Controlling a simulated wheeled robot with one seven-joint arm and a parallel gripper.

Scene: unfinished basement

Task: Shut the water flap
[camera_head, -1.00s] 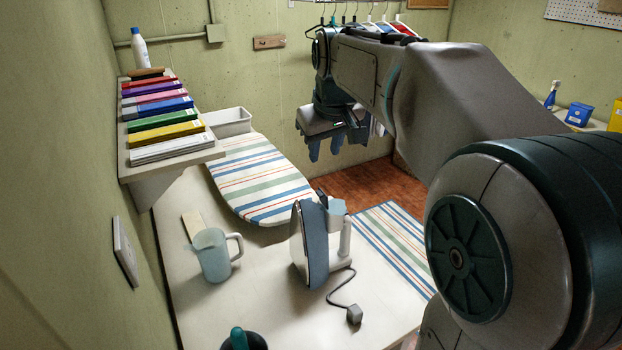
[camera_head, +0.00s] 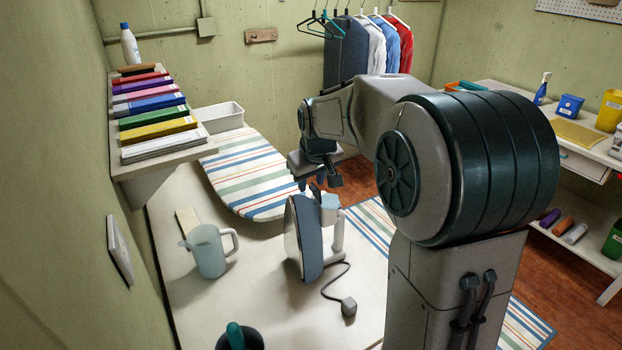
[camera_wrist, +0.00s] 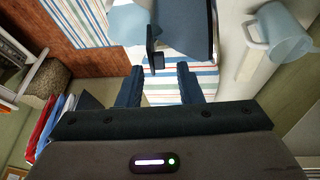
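The water flap looks to be the light blue piece (camera_head: 329,203) at the iron's upper right, sticking out from the body. In the wrist view a light blue piece (camera_wrist: 128,24) shows beside the iron. My gripper (camera_head: 318,187) is just above and behind the iron's top. Its two dark fingers (camera_wrist: 160,84) are apart with nothing held between them. Contact with the flap cannot be seen.
A light blue jug (camera_head: 208,251) stands left of the iron. The iron's cord and plug (camera_head: 348,307) lie in front of it. A striped ironing board (camera_head: 248,170) is behind. A shelf with coloured folders (camera_head: 160,130) hangs at left. A dark cup (camera_head: 240,340) is at the front.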

